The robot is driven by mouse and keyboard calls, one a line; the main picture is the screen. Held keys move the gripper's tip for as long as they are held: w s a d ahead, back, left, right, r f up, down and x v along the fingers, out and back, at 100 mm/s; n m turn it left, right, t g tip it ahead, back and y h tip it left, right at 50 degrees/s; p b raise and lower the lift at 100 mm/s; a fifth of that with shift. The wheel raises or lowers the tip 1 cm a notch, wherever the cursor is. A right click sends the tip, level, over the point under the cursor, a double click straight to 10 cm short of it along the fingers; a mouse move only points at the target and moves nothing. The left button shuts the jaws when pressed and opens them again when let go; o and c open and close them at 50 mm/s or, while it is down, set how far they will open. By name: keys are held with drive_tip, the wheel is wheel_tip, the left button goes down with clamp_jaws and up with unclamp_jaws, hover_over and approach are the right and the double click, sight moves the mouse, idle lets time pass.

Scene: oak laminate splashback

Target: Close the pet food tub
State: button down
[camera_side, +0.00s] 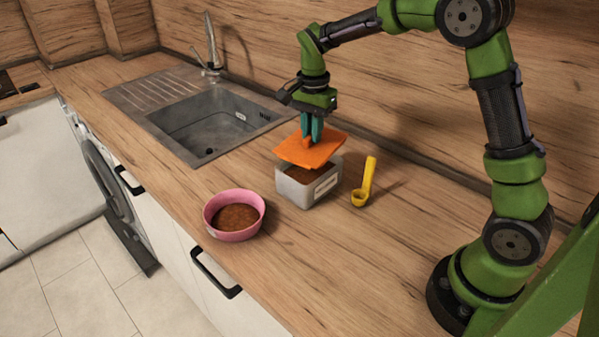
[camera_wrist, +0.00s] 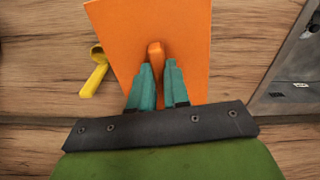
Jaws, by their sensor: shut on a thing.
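The pet food tub (camera_side: 296,192) is a grey box with a pale label on its front, standing on the worktop. Brown food shows inside it, under the raised lid. The orange square lid (camera_side: 318,151) is over the tub, tilted, with a gap at the front; whether its back edge touches the rim I cannot tell. My gripper (camera_side: 309,139) is shut on the lid's upright handle. In the wrist view the teal fingertips (camera_wrist: 156,72) stand on both sides of the orange handle, and the lid (camera_wrist: 185,25) hides the tub.
A pink bowl (camera_side: 245,233) of brown food stands left of the tub, near the front edge. A yellow scoop (camera_side: 366,184) lies just right of the tub. A sink (camera_side: 213,121) with a tap is behind left. The worktop at front right is clear.

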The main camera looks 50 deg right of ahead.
sight(310, 134)
drive_tip(key=shift+w+d+r+m, duration=0.1)
drive_tip(key=shift+w+r+m, duration=0.15)
drive_tip(key=shift+m, duration=0.35)
drive_tip(key=shift+s+r+m, duration=0.1)
drive_tip(key=shift+r+m, duration=0.05)
drive_tip(key=shift+m, duration=0.35)
drive_tip(key=shift+f, duration=2.4)
drive_tip(key=shift+f, duration=0.75)
drive_tip(key=c, duration=0.5)
unclamp_jaws()
drive_tip(key=shift+c, duration=0.2)
drive_tip(key=shift+r, duration=3.5)
